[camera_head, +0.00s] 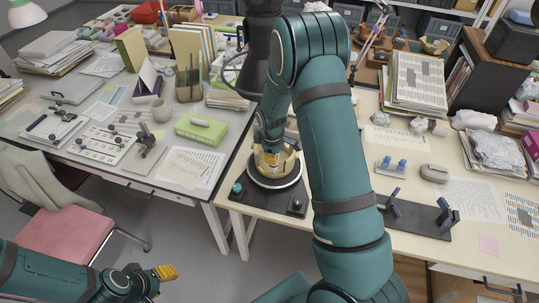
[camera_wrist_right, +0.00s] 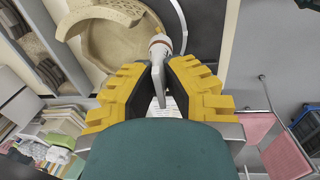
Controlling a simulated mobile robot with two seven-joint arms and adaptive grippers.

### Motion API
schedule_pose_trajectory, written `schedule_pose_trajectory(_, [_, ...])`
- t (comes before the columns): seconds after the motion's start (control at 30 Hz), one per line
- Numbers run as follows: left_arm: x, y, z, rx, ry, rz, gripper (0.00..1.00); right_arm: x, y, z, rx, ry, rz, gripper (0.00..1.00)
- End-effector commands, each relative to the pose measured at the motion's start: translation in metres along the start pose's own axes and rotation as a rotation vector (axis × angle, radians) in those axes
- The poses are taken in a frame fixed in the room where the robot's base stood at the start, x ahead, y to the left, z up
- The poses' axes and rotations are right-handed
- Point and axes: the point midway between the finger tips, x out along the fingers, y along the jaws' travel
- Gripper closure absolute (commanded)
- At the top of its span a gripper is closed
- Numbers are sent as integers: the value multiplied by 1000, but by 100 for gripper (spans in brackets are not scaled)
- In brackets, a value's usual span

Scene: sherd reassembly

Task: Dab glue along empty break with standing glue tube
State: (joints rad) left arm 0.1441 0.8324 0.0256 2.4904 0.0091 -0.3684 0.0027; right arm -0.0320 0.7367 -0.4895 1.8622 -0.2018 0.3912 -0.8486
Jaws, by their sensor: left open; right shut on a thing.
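A beige, broken pot (camera_head: 288,161) sits on a round dark turntable (camera_head: 282,184) at the front of the right table. The right wrist view looks into the open pot (camera_wrist_right: 120,48), with its jagged rim section at the upper left. My right gripper (camera_wrist_right: 161,68) is shut on the glue tube (camera_wrist_right: 161,44), a slim white tube with an orange-brown band. The tube is beside the pot wall; I cannot tell whether it touches the break. In the head view my right arm and gripper partly cover the pot. My left gripper (camera_head: 166,272) is open and empty, low at the left, away from the tables.
A dark stand with blue clamps (camera_head: 418,212) and a small holder with blue pegs (camera_head: 390,166) are to the right. A grey mouse-like object (camera_head: 434,173) lies behind. A pink chair (camera_head: 68,215) stands at the left. The left table is crowded.

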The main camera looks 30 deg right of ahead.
Motion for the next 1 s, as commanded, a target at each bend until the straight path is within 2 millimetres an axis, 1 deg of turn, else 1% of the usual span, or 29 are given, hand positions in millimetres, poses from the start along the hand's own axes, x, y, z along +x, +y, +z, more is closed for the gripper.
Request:
schedule_pose_trajectory(0.33, [3,-1,0,0,0,-1,53,1,6,15,0,0,0,100])
schedule_pose_trajectory(1.0, [-19,6,-2,0,0,3,53,-31,2,14,-2,0,0,100])
